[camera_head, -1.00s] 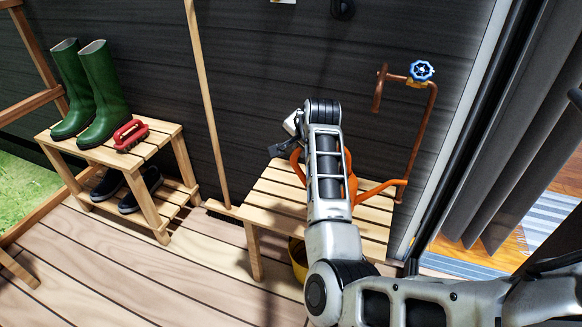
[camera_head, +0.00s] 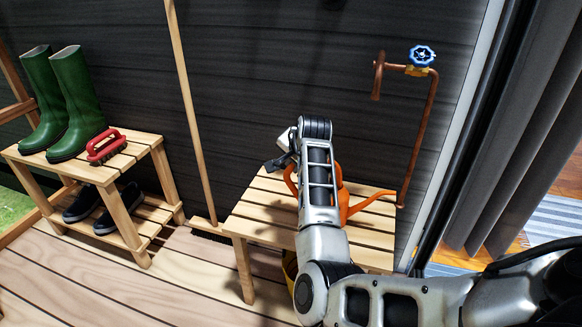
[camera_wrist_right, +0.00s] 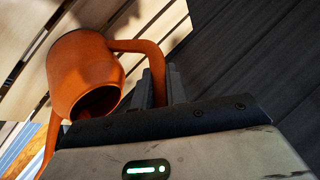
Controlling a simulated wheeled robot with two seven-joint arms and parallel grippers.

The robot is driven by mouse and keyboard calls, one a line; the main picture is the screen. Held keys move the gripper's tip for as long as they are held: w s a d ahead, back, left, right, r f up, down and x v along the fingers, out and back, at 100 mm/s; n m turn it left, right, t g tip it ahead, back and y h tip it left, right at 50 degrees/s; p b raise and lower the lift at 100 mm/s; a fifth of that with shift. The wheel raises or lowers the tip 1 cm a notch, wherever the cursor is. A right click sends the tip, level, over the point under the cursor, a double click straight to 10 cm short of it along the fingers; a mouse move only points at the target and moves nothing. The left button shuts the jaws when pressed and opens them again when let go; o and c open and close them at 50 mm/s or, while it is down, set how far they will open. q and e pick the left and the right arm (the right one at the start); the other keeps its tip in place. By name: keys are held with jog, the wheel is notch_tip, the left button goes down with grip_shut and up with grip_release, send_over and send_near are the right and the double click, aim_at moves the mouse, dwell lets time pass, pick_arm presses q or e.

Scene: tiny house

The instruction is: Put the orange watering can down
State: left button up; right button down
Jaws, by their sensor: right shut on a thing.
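The orange watering can (camera_head: 345,208) is over the slatted wooden bench (camera_head: 262,232) by the dark wall, its spout pointing right. My arm hides much of its body in the head view. In the right wrist view the can's round body (camera_wrist_right: 80,68) and open mouth are on the left. Its curved handle runs between the jaws of my right gripper (camera_wrist_right: 159,85), which is shut on it. In the head view my right gripper (camera_head: 279,160) is left of the can, partly hidden. I cannot tell whether the can's base touches the slats. My left gripper is out of view.
A copper pipe with a blue tap (camera_head: 421,57) rises behind the bench's right end. A wooden pole (camera_head: 190,105) leans at the left. A shoe rack (camera_head: 135,150) holds green boots (camera_head: 80,105), a red brush (camera_head: 104,146) and dark shoes. The bench's left slats are bare.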

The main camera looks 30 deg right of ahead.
jog(key=shift+f, duration=0.15)
jog(key=c, duration=1.4)
grip_release()
